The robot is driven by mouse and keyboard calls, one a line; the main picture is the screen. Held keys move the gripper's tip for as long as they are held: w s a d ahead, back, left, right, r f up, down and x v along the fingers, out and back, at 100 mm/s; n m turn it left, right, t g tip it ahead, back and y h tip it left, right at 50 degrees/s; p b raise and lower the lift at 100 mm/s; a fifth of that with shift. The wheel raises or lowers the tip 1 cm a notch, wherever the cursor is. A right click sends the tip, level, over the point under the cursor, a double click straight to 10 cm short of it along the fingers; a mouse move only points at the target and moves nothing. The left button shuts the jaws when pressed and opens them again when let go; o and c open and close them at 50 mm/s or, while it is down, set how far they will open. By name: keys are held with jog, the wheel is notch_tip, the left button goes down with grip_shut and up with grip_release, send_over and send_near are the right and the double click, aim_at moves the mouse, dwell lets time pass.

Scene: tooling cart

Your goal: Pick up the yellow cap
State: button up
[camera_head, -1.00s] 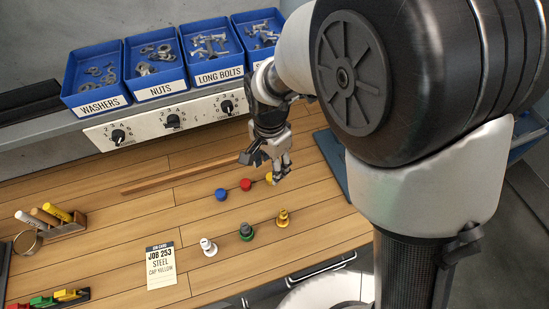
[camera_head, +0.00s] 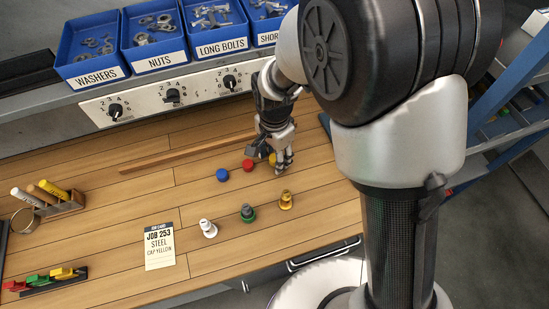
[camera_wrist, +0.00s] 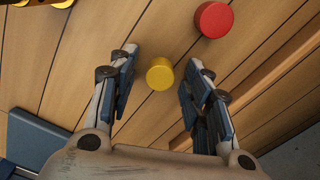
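The yellow cap (camera_wrist: 160,74) is a small round cap on the wooden bench top. In the wrist view it lies between and slightly beyond the tips of my gripper (camera_wrist: 157,75), which is open with nothing held. In the head view my gripper (camera_head: 277,160) is low over the bench at the cap row. It partly hides the yellow cap (camera_head: 272,159). The red cap (camera_head: 248,165) is just to the left, also seen in the wrist view (camera_wrist: 214,19), and the blue cap (camera_head: 222,175) is further left.
A wooden strip (camera_head: 185,153) lies behind. Blue bins (camera_head: 99,73) line the back shelf.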

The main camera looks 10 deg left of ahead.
jog(key=c, duration=0.7)
jog(key=shift+o, duration=0.2)
jog(key=shift+r, duration=0.1)
